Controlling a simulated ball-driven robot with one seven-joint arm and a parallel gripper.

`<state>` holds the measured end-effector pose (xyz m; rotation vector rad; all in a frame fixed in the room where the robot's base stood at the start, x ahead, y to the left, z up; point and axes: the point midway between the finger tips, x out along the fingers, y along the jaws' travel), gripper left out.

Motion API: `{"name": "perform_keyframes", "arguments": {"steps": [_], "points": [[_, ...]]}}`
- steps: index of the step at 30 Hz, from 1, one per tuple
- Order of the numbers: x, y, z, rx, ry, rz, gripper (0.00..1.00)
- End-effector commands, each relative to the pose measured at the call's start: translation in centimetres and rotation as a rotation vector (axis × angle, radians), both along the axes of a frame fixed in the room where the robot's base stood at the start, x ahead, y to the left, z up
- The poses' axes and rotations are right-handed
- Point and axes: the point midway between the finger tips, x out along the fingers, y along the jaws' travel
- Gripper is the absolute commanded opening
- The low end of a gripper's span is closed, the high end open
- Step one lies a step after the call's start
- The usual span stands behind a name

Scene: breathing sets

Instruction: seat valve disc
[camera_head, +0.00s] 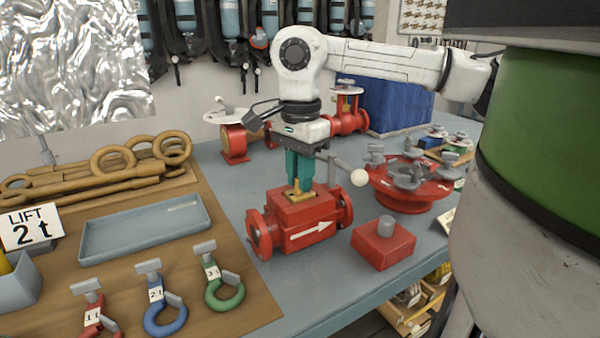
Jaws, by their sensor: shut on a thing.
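A red valve body (303,222) with a white arrow on its side and flanged ends stands on the blue-grey bench. A brass-coloured valve disc (297,190) with an upright stem is at the opening in its top. My gripper (297,180), with green fingers, points straight down over the valve body and is shut on the disc's stem. The fingers hide part of the stem. I cannot tell how deep the disc sits in the opening.
A red block with a grey knob (384,242) stands right of the valve body. Behind it is a red round flange with grey clamps (410,185). An empty blue tray (145,228) and coloured shackles (165,300) lie on the left board. A strip of bench is clear in front.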

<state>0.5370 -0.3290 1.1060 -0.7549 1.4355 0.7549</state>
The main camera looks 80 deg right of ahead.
Motion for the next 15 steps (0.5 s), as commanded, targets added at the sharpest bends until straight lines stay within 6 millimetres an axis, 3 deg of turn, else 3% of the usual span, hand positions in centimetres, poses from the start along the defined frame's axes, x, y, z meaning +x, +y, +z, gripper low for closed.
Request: {"name": "perform_keyframes", "arguments": {"steps": [9, 10, 15], "points": [[0.01, 0.01, -0.80, 0.000, 0.000, 0.000, 0.00], [0.01, 0.01, -0.67, 0.000, 0.000, 0.000, 0.22], [0.01, 0.01, -0.66, 0.000, 0.000, 0.000, 0.38]]}}
